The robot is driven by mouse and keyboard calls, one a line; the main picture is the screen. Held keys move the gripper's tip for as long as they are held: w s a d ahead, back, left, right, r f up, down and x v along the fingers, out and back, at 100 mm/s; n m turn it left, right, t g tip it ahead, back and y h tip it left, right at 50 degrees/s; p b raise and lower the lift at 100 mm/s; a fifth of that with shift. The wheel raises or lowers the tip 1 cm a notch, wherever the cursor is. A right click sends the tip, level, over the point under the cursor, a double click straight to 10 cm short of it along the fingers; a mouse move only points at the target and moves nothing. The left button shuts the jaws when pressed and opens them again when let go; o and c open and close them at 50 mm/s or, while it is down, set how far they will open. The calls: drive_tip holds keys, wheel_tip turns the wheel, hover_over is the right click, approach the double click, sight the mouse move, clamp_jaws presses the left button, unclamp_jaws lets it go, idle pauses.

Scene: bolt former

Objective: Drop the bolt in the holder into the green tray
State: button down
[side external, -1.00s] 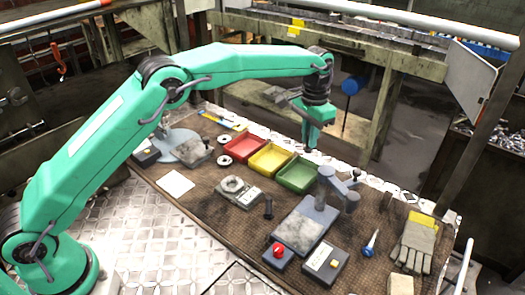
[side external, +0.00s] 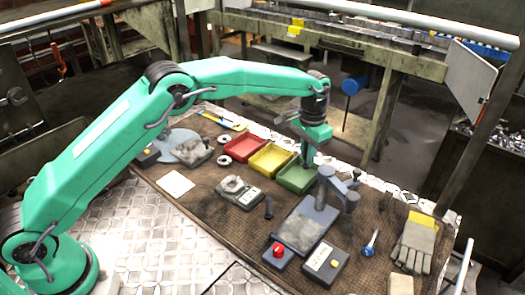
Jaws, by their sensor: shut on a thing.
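The green tray (side external: 292,187) is the rightmost of three small trays in a row in the middle of the table. My gripper (side external: 308,162) points down over the back right part of this tray, close above it. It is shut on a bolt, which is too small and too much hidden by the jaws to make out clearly. I cannot clearly make out a holder.
The yellow tray (side external: 256,168) and red tray (side external: 222,152) are left of the green one. A grey stand with a post (side external: 325,185) is close on the right.

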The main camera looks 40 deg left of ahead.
drive_tip(key=c, duration=1.3)
unclamp_jaws()
drive_tip(key=shift+c, duration=0.2)
drive_tip(key=shift+r, duration=3.95)
